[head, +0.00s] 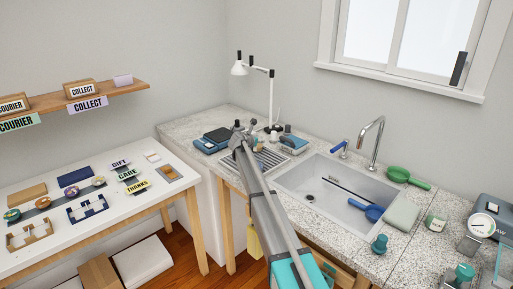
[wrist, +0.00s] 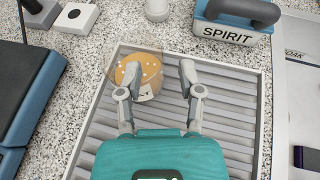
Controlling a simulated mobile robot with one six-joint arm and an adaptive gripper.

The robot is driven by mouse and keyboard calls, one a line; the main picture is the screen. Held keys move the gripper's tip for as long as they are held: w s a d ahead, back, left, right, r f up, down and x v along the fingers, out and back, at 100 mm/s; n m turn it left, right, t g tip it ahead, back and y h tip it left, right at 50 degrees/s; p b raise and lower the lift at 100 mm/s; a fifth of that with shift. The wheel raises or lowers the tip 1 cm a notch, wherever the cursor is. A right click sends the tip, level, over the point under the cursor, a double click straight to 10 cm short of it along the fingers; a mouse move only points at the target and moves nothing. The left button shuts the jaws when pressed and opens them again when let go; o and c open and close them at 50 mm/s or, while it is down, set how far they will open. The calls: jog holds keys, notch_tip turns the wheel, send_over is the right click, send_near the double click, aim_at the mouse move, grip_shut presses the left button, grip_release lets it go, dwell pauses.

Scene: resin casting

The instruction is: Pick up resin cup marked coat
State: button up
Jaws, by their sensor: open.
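A clear cup with an amber, speckled round top (wrist: 138,72) stands at the far end of a slatted rack (wrist: 88,128) in the wrist view. Its pale label is mostly hidden by my left finger; only a last letter like Y shows, so I cannot read "coat". My gripper (wrist: 160,75) is open, with its fingers pointing at the cup. The left finger overlaps the cup in the picture, and the right finger is just right of it. I cannot tell whether they touch it. In the head view my gripper (head: 240,132) is over the rack, and the cup is hidden.
A dark blue-edged device (wrist: 30,95) lies left. A white lamp (head: 270,98) stands behind the rack. The sink (head: 340,185) is to the right.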

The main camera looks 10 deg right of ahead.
aim_at(261, 150)
jog(key=shift+b+x, duration=0.45)
jog(key=shift+x, duration=1.2)
jog(key=shift+c, duration=0.3)
grip_shut()
